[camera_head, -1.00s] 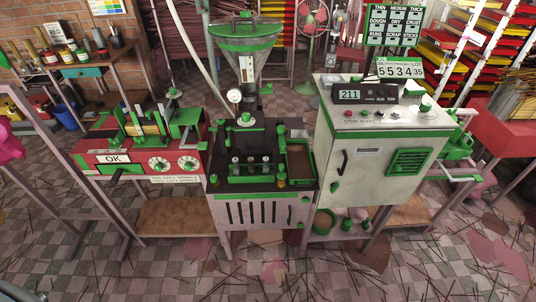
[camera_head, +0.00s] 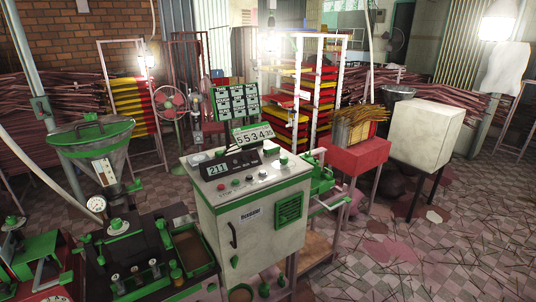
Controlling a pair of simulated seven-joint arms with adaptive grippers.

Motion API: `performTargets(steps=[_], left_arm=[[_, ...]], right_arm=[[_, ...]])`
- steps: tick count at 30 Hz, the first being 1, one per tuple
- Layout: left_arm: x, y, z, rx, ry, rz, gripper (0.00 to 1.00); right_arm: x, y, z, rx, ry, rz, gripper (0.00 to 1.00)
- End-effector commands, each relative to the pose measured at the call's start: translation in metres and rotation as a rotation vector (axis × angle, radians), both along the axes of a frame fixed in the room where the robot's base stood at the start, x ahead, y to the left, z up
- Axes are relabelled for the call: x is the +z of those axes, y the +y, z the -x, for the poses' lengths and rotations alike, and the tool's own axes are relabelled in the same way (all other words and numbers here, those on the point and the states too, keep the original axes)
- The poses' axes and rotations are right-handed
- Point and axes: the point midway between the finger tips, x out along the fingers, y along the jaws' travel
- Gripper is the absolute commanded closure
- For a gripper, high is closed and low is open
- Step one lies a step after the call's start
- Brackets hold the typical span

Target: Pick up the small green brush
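I cannot make out a small green brush for certain. Several small green parts stand on the dark extruder bench (camera_head: 150,225) at the lower left, too small to tell apart. A green-rimmed tray (camera_head: 211,266) lies at the bench's right side. A small green piece (camera_head: 284,160) sits on top of the white control cabinet (camera_head: 222,222). Neither of my grippers is in view.
A green-rimmed metal hopper (camera_head: 95,150) rises behind the bench. A red table (camera_head: 358,157) and a white box on legs (camera_head: 425,135) stand to the right. The tiled floor (camera_head: 420,255) at the lower right is mostly open, with scattered sticks.

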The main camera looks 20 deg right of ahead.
Motion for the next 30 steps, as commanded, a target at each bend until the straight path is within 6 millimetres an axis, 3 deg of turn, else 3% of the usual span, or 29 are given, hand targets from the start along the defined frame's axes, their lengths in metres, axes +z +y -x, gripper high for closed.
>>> performTargets(steps=[14,25,30], left_arm=[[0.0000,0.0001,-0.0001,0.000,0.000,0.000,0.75],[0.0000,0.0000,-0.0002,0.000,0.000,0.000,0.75],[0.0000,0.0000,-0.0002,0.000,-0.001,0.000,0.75]], right_arm=[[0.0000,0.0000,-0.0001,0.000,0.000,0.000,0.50],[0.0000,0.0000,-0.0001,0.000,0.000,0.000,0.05],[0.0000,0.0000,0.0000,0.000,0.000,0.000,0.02]])
